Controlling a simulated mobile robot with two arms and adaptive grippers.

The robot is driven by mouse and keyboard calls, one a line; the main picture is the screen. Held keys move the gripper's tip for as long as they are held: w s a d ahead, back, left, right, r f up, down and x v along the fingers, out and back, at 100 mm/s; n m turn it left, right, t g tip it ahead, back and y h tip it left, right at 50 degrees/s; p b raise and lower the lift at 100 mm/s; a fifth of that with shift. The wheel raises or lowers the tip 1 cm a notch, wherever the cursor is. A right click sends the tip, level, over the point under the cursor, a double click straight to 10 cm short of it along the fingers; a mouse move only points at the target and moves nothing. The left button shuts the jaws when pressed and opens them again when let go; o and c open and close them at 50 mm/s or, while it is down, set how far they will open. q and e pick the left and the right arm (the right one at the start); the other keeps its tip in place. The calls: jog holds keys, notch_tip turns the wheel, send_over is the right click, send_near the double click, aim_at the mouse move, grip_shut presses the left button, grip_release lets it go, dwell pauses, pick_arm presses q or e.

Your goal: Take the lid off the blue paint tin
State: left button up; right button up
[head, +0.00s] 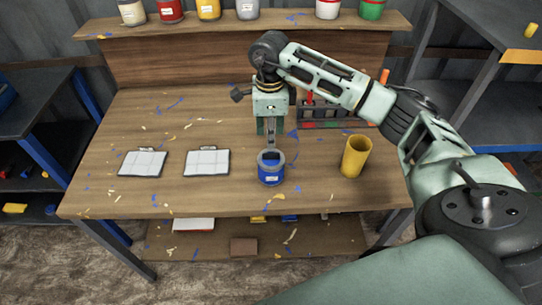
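The blue paint tin (270,174) stands upright near the front middle of the workbench, with a pale label on its front. Its top has a grey rim around a dark blue round middle; I cannot tell whether this is a lid or the open inside. My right gripper (271,134) comes down from above, just behind the tin's top in the picture. Its fingers look narrow and grey, and their gap is too small to make out, as is any contact with the tin. My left gripper is not in view.
A yellow cup (355,157) stands right of the tin. A rack (338,115) with coloured items stands behind. Several paint tins line the raised shelf (235,24). Paint splashes and scraps dot the workbench (150,195).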

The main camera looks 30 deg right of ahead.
aim_at(271, 154)
jog(key=f+p, duration=0.1)
jog(key=f, duration=0.1)
jog(key=f+p, duration=0.1)
jog(key=f, duration=0.1)
jog(key=s+f, duration=0.1)
jog(key=f, duration=0.1)
jog(key=shift+a+p, duration=0.15)
jog(key=shift+p, duration=0.25)
jog(key=shift+w+f, duration=0.15)
jog(key=shift+f, duration=0.1)
grip_shut()
